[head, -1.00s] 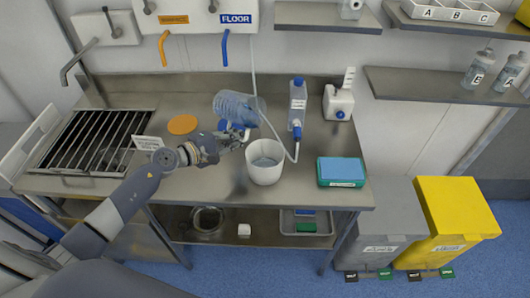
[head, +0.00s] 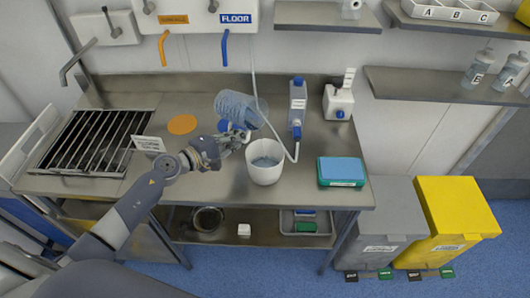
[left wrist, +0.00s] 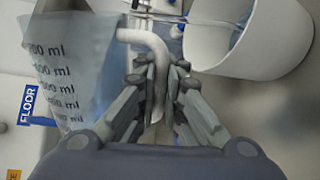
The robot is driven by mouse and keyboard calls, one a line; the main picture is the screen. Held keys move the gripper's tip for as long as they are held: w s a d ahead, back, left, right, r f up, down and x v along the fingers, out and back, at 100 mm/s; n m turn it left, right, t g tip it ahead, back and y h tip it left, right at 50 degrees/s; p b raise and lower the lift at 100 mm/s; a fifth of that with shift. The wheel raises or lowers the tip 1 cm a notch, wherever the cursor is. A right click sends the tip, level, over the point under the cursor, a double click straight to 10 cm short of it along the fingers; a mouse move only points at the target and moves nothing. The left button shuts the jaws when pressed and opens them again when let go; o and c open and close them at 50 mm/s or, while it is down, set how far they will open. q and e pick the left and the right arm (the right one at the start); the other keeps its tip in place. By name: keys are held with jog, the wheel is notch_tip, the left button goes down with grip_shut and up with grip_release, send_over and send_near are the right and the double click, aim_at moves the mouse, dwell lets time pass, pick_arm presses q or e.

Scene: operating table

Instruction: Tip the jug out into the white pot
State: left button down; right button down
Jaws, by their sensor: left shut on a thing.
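The clear blue jug (head: 236,106) is held above the steel counter, tilted with its mouth towards the white pot. My left gripper (head: 236,140) is shut on the jug's handle; the white handle (left wrist: 158,62) shows between the fingers in the left wrist view, beside the jug's wall (left wrist: 68,70) with its ml marks. The white pot (head: 264,172) stands upright on the counter, just right of and below the jug, with bluish liquid in it. The pot (left wrist: 250,62) also shows at the top right of the left wrist view. My right gripper is not in view.
A white canister (head: 339,102) is farther right, and a green-and-blue box (head: 341,171) sits at the counter's right front. A drain grate (head: 86,142) and orange disc (head: 182,124) lie left.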

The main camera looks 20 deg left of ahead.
pick_arm(q)
jog(key=shift+d+f+m, duration=0.2)
jog(key=shift+m, duration=0.1)
dwell(0.9)
dwell(0.4)
jog(key=shift+s+r+t+y+p, duration=0.1)
jog(key=shift+t+y+p, duration=0.2)
jog(key=shift+p, duration=0.25)
dwell(0.9)
jog(key=shift+s+p, duration=0.1)
jog(key=shift+p, duration=0.2)
dwell(0.5)
jog(key=shift+a+f+p, duration=0.1)
jog(key=shift+f+p, duration=0.25)
jog(key=shift+p, duration=0.4)
jog(key=shift+s+y+p, duration=0.1)
jog(key=shift+y+p, duration=0.3)
jog(key=shift+p, duration=0.05)
